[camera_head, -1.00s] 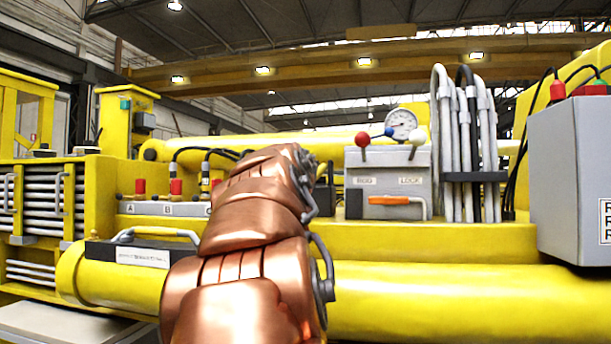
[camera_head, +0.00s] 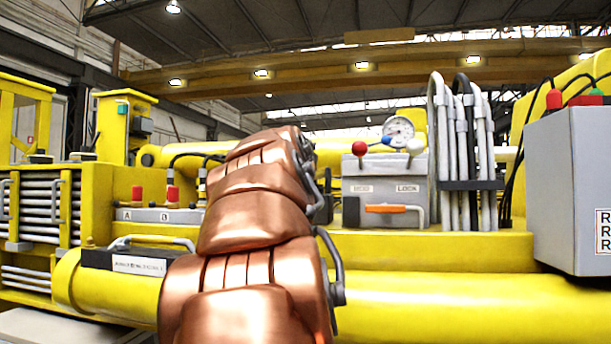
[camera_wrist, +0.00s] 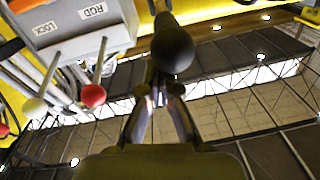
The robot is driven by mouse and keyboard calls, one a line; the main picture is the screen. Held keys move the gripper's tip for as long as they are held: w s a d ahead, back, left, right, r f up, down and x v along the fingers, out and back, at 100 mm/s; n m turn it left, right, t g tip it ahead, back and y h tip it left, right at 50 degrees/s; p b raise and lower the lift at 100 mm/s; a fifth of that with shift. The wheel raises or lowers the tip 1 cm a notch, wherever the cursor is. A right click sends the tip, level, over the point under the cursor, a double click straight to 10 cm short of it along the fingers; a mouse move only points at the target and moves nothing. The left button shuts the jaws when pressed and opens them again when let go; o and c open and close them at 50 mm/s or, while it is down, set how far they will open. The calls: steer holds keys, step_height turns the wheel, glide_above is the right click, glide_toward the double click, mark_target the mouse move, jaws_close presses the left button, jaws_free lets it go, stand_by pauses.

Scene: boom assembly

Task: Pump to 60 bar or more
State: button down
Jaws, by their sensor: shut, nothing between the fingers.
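In the wrist view my gripper (camera_wrist: 162,95) is shut and empty, its fingertips by a dark lever with a round black knob (camera_wrist: 173,48). I cannot tell whether they touch it. In the head view my copper arm hides the gripper and most of the lever. The round gauge (camera_head: 398,131) has a white dial, too small to read. It stands behind the grey valve box (camera_head: 384,200), which carries a red-knobbed lever (camera_head: 359,148) over ROD and a white-knobbed lever (camera_head: 415,147) over LOCK. The red (camera_wrist: 93,95) and white (camera_wrist: 35,107) knobs also show in the wrist view.
An orange handle (camera_head: 395,209) is on the valve box front. Upright grey hoses (camera_head: 462,150) stand to its right, then a grey cabinet (camera_head: 570,190). A long yellow cylinder (camera_head: 440,305) crosses the front. A block marked A and B (camera_head: 160,214) is at left.

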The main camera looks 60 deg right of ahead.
steer(key=v, duration=0.8)
steer(key=shift+a+r, duration=0.35)
steer(key=shift+a, duration=0.05)
stand_by(1.4)
steer(key=w+d+r+n+g+y+p, duration=0.1)
steer(key=w+d+r+g+y+p, duration=0.1)
steer(key=r+p, duration=0.8)
steer(key=w+d+r+n+g+y+p, duration=0.1)
steer(key=w+d+r+n+y+p, duration=0.1)
steer(key=r+p, duration=0.8)
steer(key=w+y+p, duration=0.1)
steer(key=w+p, duration=0.1)
steer(key=p, duration=0.6)
steer(key=shift+d+r+g+y+p, duration=0.25)
steer(key=shift+r+g+y+p, duration=0.05)
steer(key=shift+r+g+p, duration=0.1)
